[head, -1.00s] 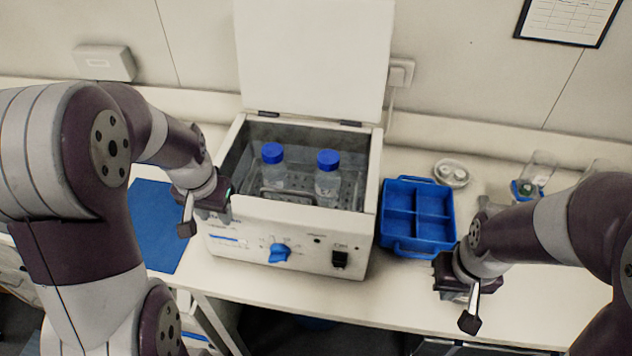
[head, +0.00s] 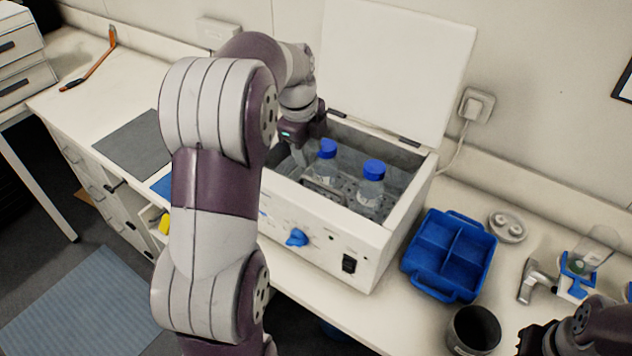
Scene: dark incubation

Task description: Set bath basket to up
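The white bath (head: 372,262) stands on the bench with its lid (head: 400,70) raised. Inside its grey well sits a perforated basket (head: 345,188) low down, with a grey handle bar (head: 322,192) at its front. Two bottles with blue caps, the left bottle (head: 327,150) and the right bottle (head: 371,185), stand in it. My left gripper (head: 299,156) is over the left end of the well, fingers pointing down, beside the left bottle. Whether it touches the basket or is open is unclear. My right gripper (head: 530,342) is at the bottom right, partly cut off, away from the bath.
A blue divided tray (head: 450,254) stands right of the bath. A dark cup (head: 474,330), a metal-and-blue tool (head: 555,280) and a round white dish (head: 508,227) are nearby. A blue knob (head: 297,237) is on the bath front. A grey mat (head: 135,143) lies left.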

